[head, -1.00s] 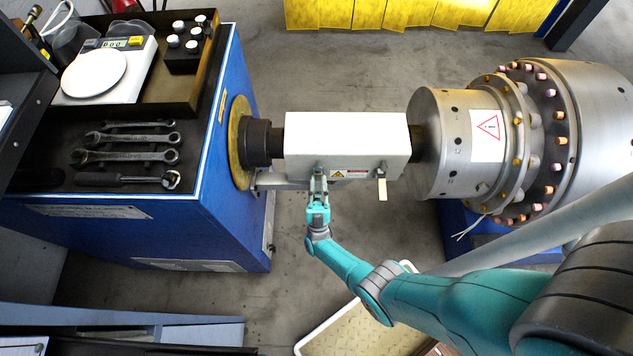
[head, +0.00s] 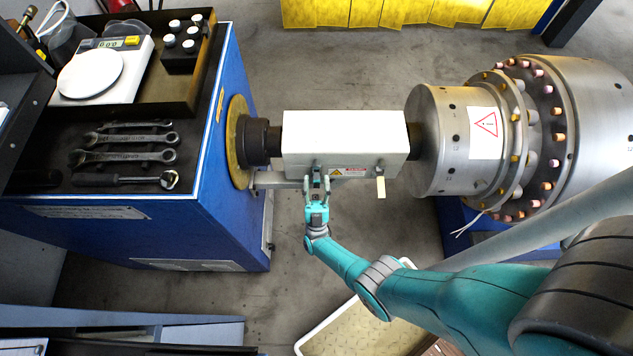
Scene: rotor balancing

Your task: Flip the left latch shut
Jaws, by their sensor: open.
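A white guard cover (head: 345,135) lies over the shaft between the blue machine and the steel rotor. The left latch (head: 317,166) is on the cover's front edge, just beyond my gripper's fingertips and partly hidden by them. I cannot tell its exact position. My gripper (head: 317,182) is open, its two fingers spread on either side of the latch's line, and it holds nothing. The right latch (head: 381,186) has a pale tab that hangs down from the cover's front edge, apart from my gripper.
The steel rotor (head: 455,140) with its bolted flange stands at right. The blue machine (head: 210,190) stands at left, with wrenches (head: 125,156) and a scale (head: 92,75) on top. A framed floor plate (head: 350,330) lies below my arm.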

